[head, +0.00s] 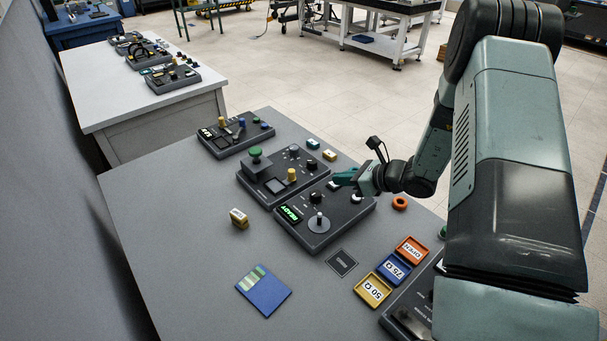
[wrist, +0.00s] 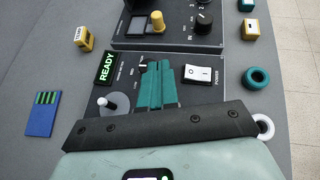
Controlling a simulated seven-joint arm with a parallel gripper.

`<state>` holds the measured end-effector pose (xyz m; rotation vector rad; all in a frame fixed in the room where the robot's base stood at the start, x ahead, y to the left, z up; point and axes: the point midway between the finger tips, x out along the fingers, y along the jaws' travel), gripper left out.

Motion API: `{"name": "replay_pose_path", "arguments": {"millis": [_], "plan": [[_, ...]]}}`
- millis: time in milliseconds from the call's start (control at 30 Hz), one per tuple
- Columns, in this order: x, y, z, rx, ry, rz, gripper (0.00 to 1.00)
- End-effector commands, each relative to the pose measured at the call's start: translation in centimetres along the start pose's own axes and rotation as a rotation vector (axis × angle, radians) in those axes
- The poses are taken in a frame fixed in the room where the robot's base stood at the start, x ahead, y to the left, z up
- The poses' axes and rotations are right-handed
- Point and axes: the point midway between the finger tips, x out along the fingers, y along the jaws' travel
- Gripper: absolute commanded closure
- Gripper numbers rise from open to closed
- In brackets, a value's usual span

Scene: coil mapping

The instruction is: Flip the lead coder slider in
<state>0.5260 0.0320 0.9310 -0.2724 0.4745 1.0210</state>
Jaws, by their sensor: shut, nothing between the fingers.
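My gripper (head: 340,178) is shut and empty, its teal fingers together over the near console (head: 312,243), which has a lit green READY display. In the wrist view the fingers (wrist: 155,64) lie between the READY display (wrist: 106,67) and a white power rocker (wrist: 198,74). A small dark control (wrist: 143,68) shows beside the fingertips; whether they touch it I cannot tell. A grey round dial with a stick (head: 319,224) is on the same console. No label clearly reads lead coder, and the fingers hide part of the panel.
A console with a green knob (head: 255,153) and a yellow knob stands behind, and another console (head: 235,136) farther back. A yellow block (head: 238,218), a blue card (head: 264,291), several labelled trays (head: 373,289) and an orange ring (head: 400,202) lie around. The table's left is clear.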

Motion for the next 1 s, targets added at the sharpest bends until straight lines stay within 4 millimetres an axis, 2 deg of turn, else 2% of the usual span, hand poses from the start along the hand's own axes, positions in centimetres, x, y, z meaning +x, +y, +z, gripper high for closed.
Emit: {"name": "replay_pose_path", "arguments": {"millis": [133, 267, 667, 700, 833, 1000], "plan": [[0.5, 0.1, 0.0, -0.001, 0.000, 0.002, 1.00], [2.1, 0.1, 0.0, -0.002, 0.001, 0.004, 1.00], [10.5, 0.2, 0.0, -0.004, 0.000, 0.004, 1.00], [11.0, 0.1, 0.5, -0.005, 0.000, 0.004, 1.00], [12.5, 0.1, 1.4, -0.003, 0.001, 0.002, 1.00], [13.4, 0.1, 1.9, -0.002, 0.001, 0.002, 1.00]]}}
